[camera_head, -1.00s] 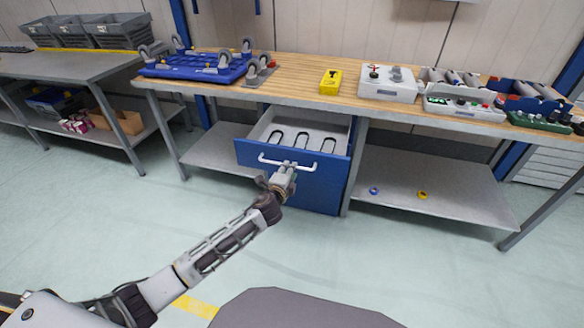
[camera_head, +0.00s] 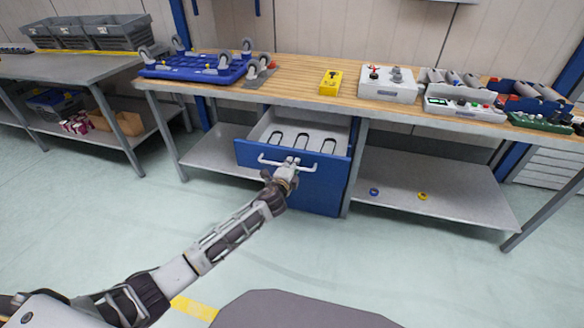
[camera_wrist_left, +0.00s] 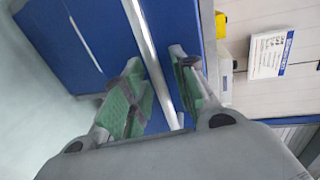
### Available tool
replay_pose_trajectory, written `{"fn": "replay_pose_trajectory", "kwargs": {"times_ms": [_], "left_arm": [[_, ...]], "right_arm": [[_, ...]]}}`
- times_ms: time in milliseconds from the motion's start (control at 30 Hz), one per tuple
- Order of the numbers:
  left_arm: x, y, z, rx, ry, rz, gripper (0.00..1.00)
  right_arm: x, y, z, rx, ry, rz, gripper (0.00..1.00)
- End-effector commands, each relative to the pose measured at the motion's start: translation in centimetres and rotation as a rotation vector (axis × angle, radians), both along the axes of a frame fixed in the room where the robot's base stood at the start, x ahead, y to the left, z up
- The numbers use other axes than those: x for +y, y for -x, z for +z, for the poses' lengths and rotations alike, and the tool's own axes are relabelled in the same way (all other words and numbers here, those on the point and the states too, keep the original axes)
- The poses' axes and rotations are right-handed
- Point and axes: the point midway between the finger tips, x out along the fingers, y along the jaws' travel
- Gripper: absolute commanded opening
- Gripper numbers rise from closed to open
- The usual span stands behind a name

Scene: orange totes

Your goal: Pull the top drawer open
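The blue top drawer (camera_head: 245,156) under the wooden workbench is pulled partly out, with its grey interior showing several dark U-shaped handles or outlines. Its white bar handle (camera_head: 325,167) is on the front. My left gripper (camera_head: 291,162) is at the middle of this handle. In the left wrist view, the green-padded fingers (camera_wrist_left: 158,88) stand apart on either side of the handle bar (camera_wrist_left: 152,60), with gaps visible. The gripper looks open around the bar, not clamped. My right gripper is not in view.
The workbench (camera_head: 300,70) carries a blue wheeled dolly (camera_head: 195,66), a yellow box (camera_head: 330,83) and control boxes (camera_head: 388,84). A lower shelf (camera_head: 440,190) is right of the drawer cabinet. The floor in front is clear.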

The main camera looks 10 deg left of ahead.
Motion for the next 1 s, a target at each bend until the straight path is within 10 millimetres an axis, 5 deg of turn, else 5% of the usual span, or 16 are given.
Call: {"fn": "replay_pose_trajectory", "kwargs": {"times_ms": [200, 633, 1000], "left_arm": [[0.0, 0.0, 0.0, 0.000, 0.000, 0.000, 0.00], [0.0, -0.4, 0.0, 0.000, 0.000, 0.001, 0.00], [0.0, -3.7, -0.1, 0.001, 0.000, 0.003, 0.00]], "right_arm": [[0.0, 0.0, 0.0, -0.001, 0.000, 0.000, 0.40], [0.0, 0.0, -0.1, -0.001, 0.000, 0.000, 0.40], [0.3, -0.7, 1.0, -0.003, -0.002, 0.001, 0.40]]}}
